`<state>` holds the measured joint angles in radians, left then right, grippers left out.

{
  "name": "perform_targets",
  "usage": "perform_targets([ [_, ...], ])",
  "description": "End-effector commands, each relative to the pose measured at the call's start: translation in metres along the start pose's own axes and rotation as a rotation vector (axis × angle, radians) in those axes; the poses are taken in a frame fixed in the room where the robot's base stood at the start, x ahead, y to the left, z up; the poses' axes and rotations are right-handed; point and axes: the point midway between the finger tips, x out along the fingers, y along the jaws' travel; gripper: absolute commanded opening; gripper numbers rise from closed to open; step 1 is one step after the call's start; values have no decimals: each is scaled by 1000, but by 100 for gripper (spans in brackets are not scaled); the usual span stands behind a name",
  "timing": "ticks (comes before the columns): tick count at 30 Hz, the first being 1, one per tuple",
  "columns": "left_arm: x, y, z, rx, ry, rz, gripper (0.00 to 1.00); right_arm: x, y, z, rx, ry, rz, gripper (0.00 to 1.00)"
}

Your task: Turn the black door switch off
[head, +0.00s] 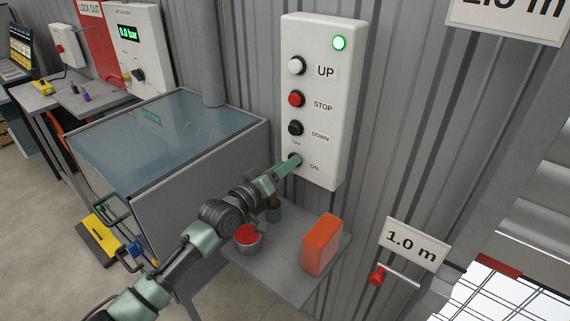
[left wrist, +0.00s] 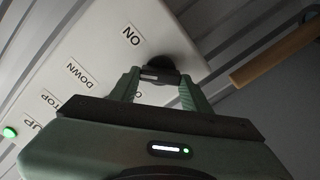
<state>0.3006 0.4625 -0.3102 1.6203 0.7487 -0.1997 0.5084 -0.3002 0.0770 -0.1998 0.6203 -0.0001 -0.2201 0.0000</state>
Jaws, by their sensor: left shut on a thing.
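The white control panel (head: 320,140) hangs on the ribbed wall, with UP, STOP and DOWN buttons above the black door switch (head: 295,157). The switch sits lowest, between an OFF label at its upper left and an ON label (head: 314,167) at its lower right. My left gripper (head: 291,163) reaches the switch from the lower left. In the left wrist view, the fingers of the left gripper (left wrist: 160,77) are shut on the black switch (left wrist: 154,62), one on each side of its grip. The fingers hide part of it, so I cannot tell which label it points to. My right gripper is out of view.
A green lamp (head: 339,43) glows at the panel's top. A glass-topped grey case (head: 165,125) stands left. A red-handled lever (head: 377,275) is lower right.

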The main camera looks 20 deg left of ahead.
Motion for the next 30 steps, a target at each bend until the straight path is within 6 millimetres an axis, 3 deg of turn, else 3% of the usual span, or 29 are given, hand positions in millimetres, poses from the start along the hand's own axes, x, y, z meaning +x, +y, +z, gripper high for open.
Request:
perform_targets([
  [18,0,-2,1,-572,0,-1,7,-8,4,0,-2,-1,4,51],
  [30,0,-4,1,-805,0,-2,7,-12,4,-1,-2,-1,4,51],
])
